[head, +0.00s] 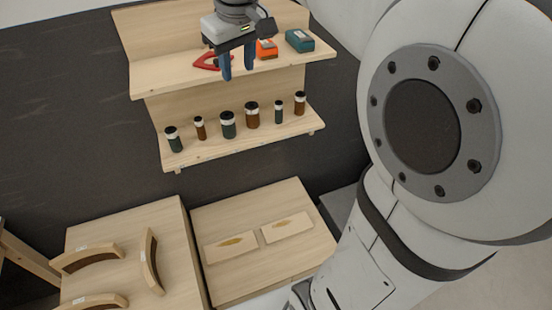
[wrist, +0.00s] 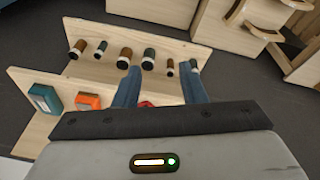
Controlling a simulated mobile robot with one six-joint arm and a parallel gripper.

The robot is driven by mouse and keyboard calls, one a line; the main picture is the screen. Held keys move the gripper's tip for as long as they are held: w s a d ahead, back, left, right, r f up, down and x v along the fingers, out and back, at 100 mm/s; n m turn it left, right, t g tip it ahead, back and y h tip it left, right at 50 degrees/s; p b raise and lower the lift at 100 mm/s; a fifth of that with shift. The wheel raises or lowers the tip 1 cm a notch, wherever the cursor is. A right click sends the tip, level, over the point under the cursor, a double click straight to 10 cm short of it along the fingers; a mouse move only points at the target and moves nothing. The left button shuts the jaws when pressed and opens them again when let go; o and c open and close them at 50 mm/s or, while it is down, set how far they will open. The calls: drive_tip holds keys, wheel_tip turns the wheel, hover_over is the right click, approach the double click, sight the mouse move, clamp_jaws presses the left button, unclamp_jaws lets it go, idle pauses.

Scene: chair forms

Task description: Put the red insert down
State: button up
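The red insert (head: 207,62) is a flat red triangular piece with an opening in it. In the head view it lies on the upper shelf board (head: 165,77), its right end overlapped by my gripper's left finger. In the wrist view only a small red part of it (wrist: 147,104) shows between the fingers; my gripper body hides the rest. My gripper (head: 237,73) points down over the upper board's front edge. Its two blue fingers stand apart, with no object visibly clamped between them; they also show in the wrist view (wrist: 161,86).
An orange item (head: 266,49) and a teal box (head: 300,41) stand on the upper board, right of my gripper. Several dark-lidded jars (head: 228,125) line the lower board (head: 240,143). Wooden cabinets with flat panels (head: 287,228) and curved handles (head: 150,262) stand below.

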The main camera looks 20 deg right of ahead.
drive_tip(key=s+f+m+t, duration=0.1)
drive_tip(key=s+f, duration=0.5)
drive_tip(key=s, duration=0.2)
drive_tip(key=s+f+m, duration=0.2)
drive_tip(key=s+f, duration=0.4)
drive_tip(key=s, duration=0.3)
drive_tip(key=shift+s+d+f+m+t, duration=0.25)
drive_tip(key=shift+d+m+t, duration=0.05)
drive_tip(key=shift+d+t, duration=0.15)
drive_tip(key=shift+g, duration=0.35)
wheel_tip(320, 180, down, 4)
drive_tip(key=b, duration=0.3)
drive_tip(key=shift+w+a+f, duration=0.1)
drive_tip(key=shift+f, duration=0.15)
